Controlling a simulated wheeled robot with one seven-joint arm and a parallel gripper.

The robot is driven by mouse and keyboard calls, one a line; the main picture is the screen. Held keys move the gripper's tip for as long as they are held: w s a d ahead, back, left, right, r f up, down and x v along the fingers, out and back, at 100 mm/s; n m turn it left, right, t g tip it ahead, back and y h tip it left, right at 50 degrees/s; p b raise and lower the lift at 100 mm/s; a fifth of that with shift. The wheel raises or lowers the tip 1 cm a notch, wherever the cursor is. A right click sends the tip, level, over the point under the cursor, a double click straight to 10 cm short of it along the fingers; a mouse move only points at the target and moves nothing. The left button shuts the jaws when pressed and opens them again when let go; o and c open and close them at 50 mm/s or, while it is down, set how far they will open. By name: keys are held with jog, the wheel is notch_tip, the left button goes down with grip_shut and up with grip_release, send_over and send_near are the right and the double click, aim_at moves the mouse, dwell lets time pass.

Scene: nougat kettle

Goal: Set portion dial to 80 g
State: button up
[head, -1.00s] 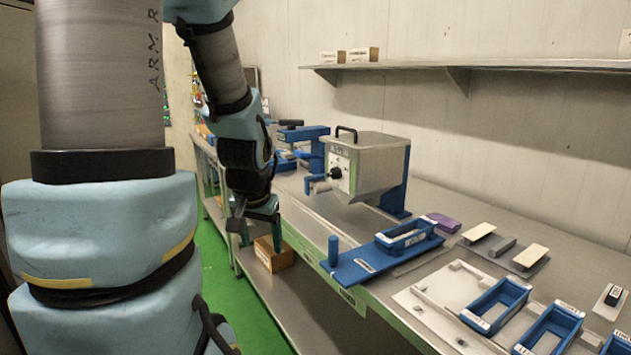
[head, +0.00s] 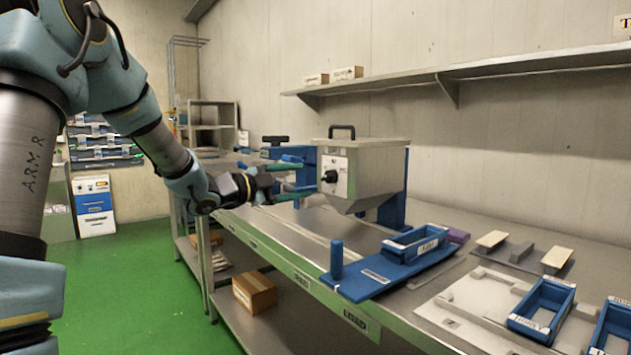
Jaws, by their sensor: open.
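The grey metal hopper (head: 368,167) with a black top handle stands on the bench, held by a blue stand. Its pale front plate carries a black dial knob (head: 349,183), whose setting is too small to read. My gripper (head: 303,178) is open, its fingers pointing right toward the front plate, one above the other. It is left of the dial, and no object shows between the fingers. I cannot tell whether a fingertip touches the hopper's front.
A blue board with a post (head: 336,258) and a blue frame (head: 415,241) lies in front of the hopper. Blue trays (head: 541,304) are at the right. A shelf (head: 480,72) runs along the wall. A cardboard box (head: 254,292) sits below the bench.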

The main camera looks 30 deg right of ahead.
aim_at(325, 177)
jog(key=d, duration=0.2)
jog(key=w+d+p, duration=0.1)
jog(key=d, duration=0.5)
jog(key=shift+w+d, duration=0.1)
jog(key=shift+w, duration=0.15)
grip_shut()
